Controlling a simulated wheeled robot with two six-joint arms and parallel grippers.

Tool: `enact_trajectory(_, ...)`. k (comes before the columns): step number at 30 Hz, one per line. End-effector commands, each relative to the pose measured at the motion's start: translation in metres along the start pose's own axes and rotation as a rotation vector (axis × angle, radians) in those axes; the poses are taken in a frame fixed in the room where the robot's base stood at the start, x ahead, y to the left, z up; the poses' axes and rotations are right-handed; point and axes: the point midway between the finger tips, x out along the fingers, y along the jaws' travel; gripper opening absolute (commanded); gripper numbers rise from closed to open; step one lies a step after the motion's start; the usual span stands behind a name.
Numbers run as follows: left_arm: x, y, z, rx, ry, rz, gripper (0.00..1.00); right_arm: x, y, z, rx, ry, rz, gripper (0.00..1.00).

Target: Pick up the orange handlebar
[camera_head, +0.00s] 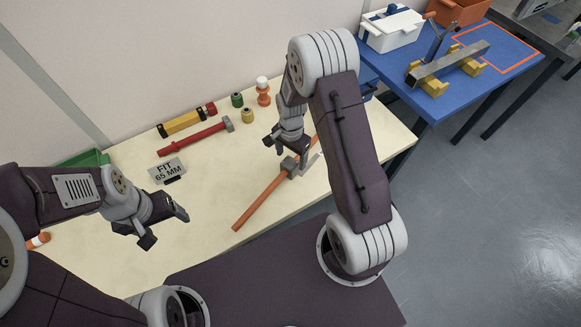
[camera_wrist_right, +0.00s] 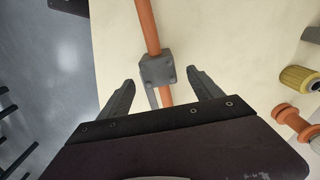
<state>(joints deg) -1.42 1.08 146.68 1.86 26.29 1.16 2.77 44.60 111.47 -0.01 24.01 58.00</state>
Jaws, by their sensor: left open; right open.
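The orange handlebar (camera_head: 258,204) is a long bar lying slantwise on the pale table, with a grey clamp block around its middle. In the right wrist view the bar (camera_wrist_right: 147,25) and the grey clamp (camera_wrist_right: 157,69) show between the fingers. My right gripper (camera_head: 287,143) is open above the handlebar near the clamp; in its wrist view the open fingers (camera_wrist_right: 162,88) lie on either side of the bar, apart from it. My left gripper (camera_head: 166,226) is open and empty over the left of the table. My right arm hides part of the bar's far end.
A blue table (camera_head: 405,107) with a white box (camera_head: 392,30) is at right. The front middle table is clear.

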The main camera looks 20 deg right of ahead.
Motion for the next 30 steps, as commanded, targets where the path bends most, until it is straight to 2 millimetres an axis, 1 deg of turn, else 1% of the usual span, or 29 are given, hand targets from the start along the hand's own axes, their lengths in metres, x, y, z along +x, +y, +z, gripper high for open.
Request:
enact_trajectory(3, 0.000, 0.000, 0.000, 0.000, 0.000, 0.000, 0.76, 0.003, 0.000, 0.000, 0.000, 0.000, 0.000, 0.75)
enact_trajectory(5, 0.000, 0.000, 0.000, 0.000, 0.000, 0.000, 0.76, 0.010, 0.000, 0.001, 0.000, -0.001, 0.001, 0.75)
enact_trajectory(9, -0.001, 0.000, 0.000, 0.000, 0.000, 0.000, 0.76, 0.037, 0.001, 0.004, -0.001, -0.002, 0.003, 0.75)
enact_trajectory(12, 0.000, 0.000, 0.000, 0.000, 0.000, 0.000, 0.76, 0.050, 0.000, 0.003, 0.000, 0.000, 0.000, 0.75)
enact_trajectory(15, 0.000, 0.000, 0.000, 0.000, 0.000, 0.000, 0.76, 0.054, 0.000, 0.003, 0.000, 0.000, 0.000, 0.75)
enact_trajectory(20, 0.000, 0.000, 0.000, 0.000, 0.000, 0.000, 0.76, 0.054, -0.001, 0.003, 0.000, 0.001, -0.001, 0.75)
enact_trajectory(21, 0.000, 0.000, 0.000, 0.000, 0.000, 0.000, 0.76, 0.054, -0.001, 0.003, 0.000, 0.001, -0.001, 0.63)
enact_trajectory(23, 0.000, 0.000, 0.000, 0.000, 0.000, 0.000, 0.76, 0.054, -0.001, 0.003, 0.000, 0.001, -0.001, 0.47)
enact_trajectory(24, 0.000, 0.000, 0.000, 0.000, 0.000, 0.000, 0.76, 0.054, -0.001, 0.003, 0.000, 0.001, -0.001, 0.36)
enact_trajectory(26, 0.000, 0.000, 0.000, 0.000, 0.000, 0.000, 0.76, 0.053, -0.001, 0.003, 0.000, 0.001, -0.001, 0.19)
enact_trajectory(27, 0.000, 0.000, 0.000, 0.000, 0.000, 0.000, 0.76, 0.053, -0.001, 0.003, 0.000, 0.001, -0.001, 0.08)
enact_trajectory(28, 0.000, 0.000, 0.000, 0.000, 0.000, 0.000, 0.76, 0.053, -0.001, 0.003, 0.000, 0.001, -0.001, 0.00)
enact_trajectory(30, 0.000, 0.000, 0.000, 0.000, 0.000, 0.000, 0.76, 0.053, -0.001, 0.003, 0.000, 0.001, -0.001, 0.00)
